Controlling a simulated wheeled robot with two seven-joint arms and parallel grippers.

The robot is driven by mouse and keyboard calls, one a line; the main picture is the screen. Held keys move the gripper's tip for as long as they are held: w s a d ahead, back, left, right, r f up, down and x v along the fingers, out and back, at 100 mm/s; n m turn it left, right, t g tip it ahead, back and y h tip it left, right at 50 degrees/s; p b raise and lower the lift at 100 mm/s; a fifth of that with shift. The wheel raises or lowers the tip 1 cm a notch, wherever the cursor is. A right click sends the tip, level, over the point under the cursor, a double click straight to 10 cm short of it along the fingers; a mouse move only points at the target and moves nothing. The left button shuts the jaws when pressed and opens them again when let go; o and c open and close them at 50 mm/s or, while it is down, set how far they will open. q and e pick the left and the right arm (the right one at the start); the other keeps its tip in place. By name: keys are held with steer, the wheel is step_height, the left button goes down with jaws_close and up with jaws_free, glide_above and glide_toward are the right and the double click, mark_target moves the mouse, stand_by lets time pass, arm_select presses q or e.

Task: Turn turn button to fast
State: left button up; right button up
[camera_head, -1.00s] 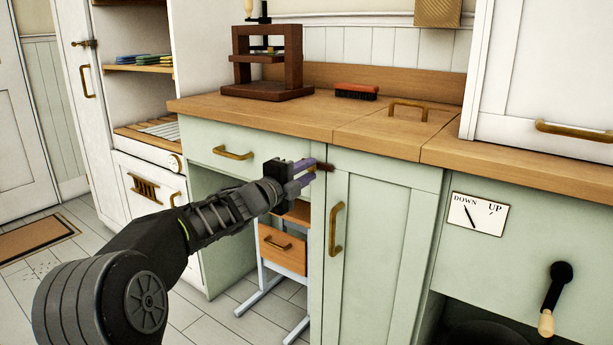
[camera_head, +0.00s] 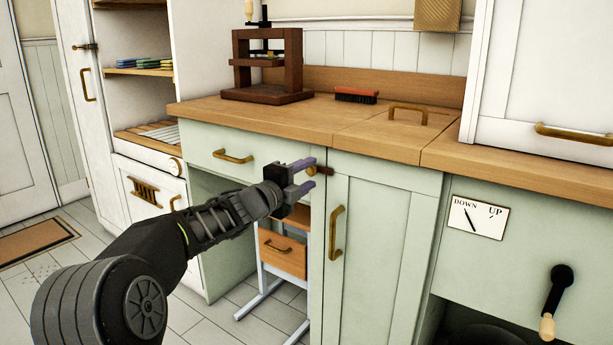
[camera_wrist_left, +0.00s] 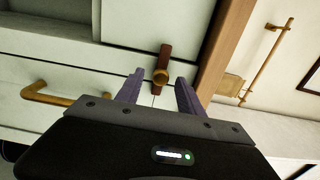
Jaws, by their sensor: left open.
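The turn button is a small dark reddish-brown bar with a round brass knob (camera_head: 312,170), on the green cabinet front by the top left corner of the tall door (camera_head: 378,235). In the head view the bar lies roughly level, its right end reaching the door's edge. In the left wrist view the brass knob (camera_wrist_left: 160,76) sits in front of the bar (camera_wrist_left: 165,56). My left gripper (camera_head: 310,174) is open, its purple fingers on either side of the knob with visible gaps in the wrist view. Whether the fingertips reach past the knob is unclear. My right gripper is out of view.
A brass drawer handle (camera_head: 233,156) is left of the gripper and a brass door handle (camera_head: 336,233) below right. The wooden worktop (camera_head: 290,118) overhangs above, holding a brush (camera_head: 356,95) and a wooden press (camera_head: 267,65). A small drawer unit (camera_head: 283,252) stands below.

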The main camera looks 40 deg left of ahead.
arm_select(q)
steer(key=s+p, duration=0.1)
steer(key=s, duration=0.6)
steer(key=shift+s+p, duration=0.35)
steer(key=shift+n, duration=0.3)
